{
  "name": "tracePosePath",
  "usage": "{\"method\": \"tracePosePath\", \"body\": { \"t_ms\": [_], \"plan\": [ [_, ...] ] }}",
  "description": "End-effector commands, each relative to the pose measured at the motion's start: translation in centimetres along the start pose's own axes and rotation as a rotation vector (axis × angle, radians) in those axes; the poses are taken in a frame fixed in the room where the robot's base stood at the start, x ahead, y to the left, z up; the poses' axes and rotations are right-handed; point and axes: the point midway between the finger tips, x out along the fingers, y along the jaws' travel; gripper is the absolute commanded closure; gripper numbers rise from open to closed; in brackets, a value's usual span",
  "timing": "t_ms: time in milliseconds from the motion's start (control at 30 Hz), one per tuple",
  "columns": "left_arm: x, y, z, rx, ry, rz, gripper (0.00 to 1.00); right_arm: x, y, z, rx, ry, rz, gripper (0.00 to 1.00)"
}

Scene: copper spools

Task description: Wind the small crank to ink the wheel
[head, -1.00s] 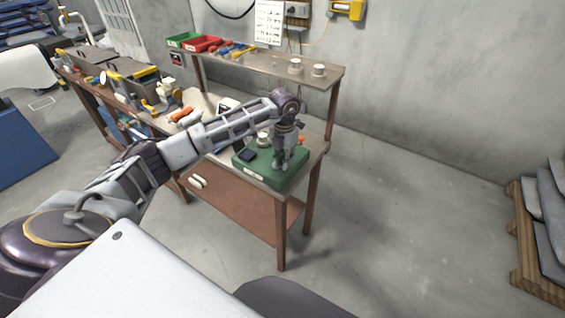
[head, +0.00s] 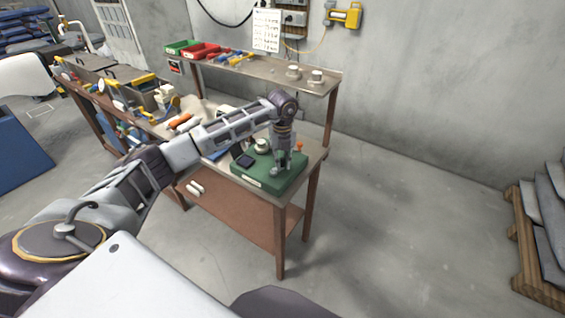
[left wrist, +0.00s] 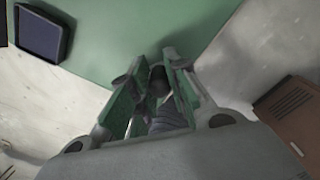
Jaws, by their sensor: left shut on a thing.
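A green box-shaped device (head: 250,181) sits on the near end of the workbench. It carries a dark square panel (head: 244,160), a pale round part (head: 262,146) and an orange knob (head: 299,146). My left gripper (head: 281,168) points down at the right part of its top. In the left wrist view, its fingers (left wrist: 155,88) are shut on a small dark knob (left wrist: 158,80), apparently the crank's handle. The crank's arm and the wheel are hidden or too small to tell. The dark panel (left wrist: 42,35) also shows there. My right gripper is out of view.
A raised shelf (head: 270,75) behind holds two pale spools (head: 293,72), a red bin (head: 200,50) and a green bin (head: 180,46). Tools crowd the bench's left part. A pallet (head: 535,250) stands at the far right. The floor between is clear.

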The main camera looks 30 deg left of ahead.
Motion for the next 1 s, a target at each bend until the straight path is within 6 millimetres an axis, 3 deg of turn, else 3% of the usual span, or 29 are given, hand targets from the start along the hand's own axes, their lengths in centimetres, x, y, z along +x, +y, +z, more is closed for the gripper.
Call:
{"method": "tracePosePath", "body": {
  "t_ms": [333, 800, 833, 1000],
  "plan": [
    [-0.20, 0.09, 0.63, -0.143, -0.003, -0.003, 1.00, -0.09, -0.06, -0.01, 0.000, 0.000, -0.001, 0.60],
    [-0.21, 0.11, 0.70, -0.160, -0.003, -0.004, 1.00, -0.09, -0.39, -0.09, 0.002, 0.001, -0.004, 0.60],
    [-0.21, 0.11, 0.70, -0.160, -0.003, -0.003, 0.82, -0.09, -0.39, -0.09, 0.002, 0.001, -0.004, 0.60],
    [-0.14, 0.12, 0.64, -0.159, -0.002, -0.002, 0.60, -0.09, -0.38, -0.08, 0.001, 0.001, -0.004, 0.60]
  ]
}}
